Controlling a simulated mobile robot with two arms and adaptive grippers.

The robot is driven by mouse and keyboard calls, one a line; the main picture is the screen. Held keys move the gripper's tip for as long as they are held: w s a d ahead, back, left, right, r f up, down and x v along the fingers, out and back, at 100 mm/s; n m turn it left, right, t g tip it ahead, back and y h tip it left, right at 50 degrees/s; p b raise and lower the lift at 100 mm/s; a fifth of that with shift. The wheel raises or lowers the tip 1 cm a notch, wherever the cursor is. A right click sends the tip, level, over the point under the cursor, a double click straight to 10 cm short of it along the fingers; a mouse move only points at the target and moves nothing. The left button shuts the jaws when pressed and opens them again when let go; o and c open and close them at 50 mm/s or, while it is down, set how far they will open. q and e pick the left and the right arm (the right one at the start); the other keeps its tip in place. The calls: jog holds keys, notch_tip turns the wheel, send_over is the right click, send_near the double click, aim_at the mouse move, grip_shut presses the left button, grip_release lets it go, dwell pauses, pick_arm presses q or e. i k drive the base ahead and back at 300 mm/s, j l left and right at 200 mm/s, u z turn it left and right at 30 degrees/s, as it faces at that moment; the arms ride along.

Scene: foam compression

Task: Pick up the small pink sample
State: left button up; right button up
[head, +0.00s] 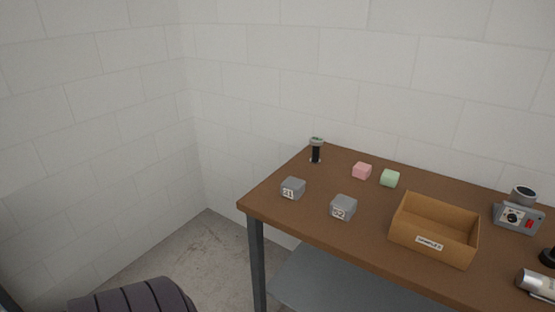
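The small pink sample (362,170) is a small pink block lying on the brown table (290,222), towards its back edge. A green block (390,178) lies just right of it, with a small gap between them. Neither of my grippers shows in the head view. Nothing is seen holding or touching the pink block.
Two grey labelled cubes (293,188) (343,207) sit nearer the front. A black cylinder with a grey top (316,150) stands at the back left corner. An open brown box (437,243), a grey device (518,217) and a silver cylinder (536,284) are on the right.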

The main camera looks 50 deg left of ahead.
aim_at(362, 171)
jog(key=u, duration=1.1)
jog(key=k+j+z, duration=0.1)
jog(key=j+z, duration=0.3)
jog(key=j, duration=0.2)
